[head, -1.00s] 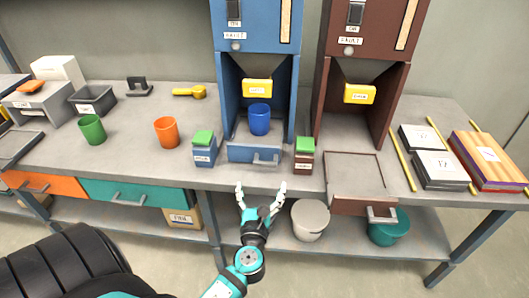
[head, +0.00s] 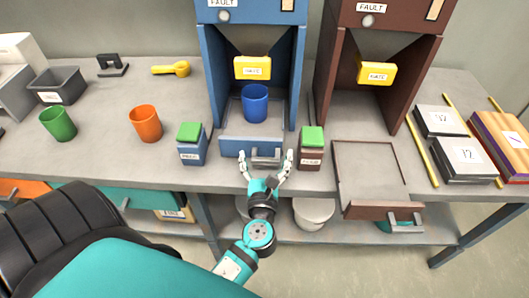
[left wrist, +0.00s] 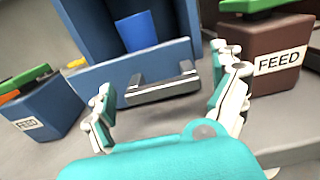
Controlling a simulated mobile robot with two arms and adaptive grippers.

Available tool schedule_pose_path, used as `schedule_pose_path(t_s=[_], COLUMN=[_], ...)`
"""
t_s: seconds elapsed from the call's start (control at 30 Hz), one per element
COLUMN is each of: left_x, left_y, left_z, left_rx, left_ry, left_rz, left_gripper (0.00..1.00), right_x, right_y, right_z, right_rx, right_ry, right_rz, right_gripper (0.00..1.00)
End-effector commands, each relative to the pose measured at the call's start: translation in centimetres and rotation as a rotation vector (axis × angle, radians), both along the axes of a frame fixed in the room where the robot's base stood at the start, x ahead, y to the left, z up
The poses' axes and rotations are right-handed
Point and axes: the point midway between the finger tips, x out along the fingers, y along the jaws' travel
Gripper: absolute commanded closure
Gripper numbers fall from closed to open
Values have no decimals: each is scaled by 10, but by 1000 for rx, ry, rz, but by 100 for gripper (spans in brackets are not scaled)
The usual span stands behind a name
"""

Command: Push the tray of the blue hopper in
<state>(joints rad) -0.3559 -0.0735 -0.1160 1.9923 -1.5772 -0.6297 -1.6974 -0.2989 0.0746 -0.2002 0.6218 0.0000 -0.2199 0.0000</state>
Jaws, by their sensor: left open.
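The blue hopper (head: 209,75) stands on the bench, and its blue tray (head: 234,146) sits at its base with a grey handle (head: 266,154) on the front. A blue cup (head: 255,104) stands on the tray. My left gripper (head: 266,160) is open, its fingers spread to either side of the handle and pointing at the tray front. In the left wrist view the handle (left wrist: 163,88) lies ahead between the two fingertips, with a visible gap and nothing held. The tray front (left wrist: 88,91) also shows there. My right gripper is not in view.
A blue feed box with a green lid (head: 192,151) stands left of the tray, and a brown feed box (head: 311,155) close to its right. The brown hopper's tray (head: 372,177) is pulled out past the bench edge. An orange cup (head: 146,124) stands farther left.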

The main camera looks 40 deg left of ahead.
Motion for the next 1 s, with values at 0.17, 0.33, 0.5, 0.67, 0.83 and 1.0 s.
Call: schedule_pose_path(t_s=[0.17, 0.33, 0.5, 0.67, 0.83, 1.0], left_x=[0, 0, 0, 0, 0, 16], left_y=[0, 0, 0, 0, 0, 9], left_z=[0, 0, 0, 0, 0, 3], left_rx=[0, 0, 0, 0, 0, 5], left_ry=[0, 0, 0, 0, 0, -2], left_rz=[0, 0, 0, 0, -1, -2], left_gripper=[5, 24, 47, 68, 87, 87], right_x=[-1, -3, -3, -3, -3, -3], right_y=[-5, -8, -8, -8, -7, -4], right_z=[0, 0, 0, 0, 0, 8], right_rx=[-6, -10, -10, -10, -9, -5], right_ry=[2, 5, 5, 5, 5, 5], right_rz=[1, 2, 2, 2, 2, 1], right_gripper=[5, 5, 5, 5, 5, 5])
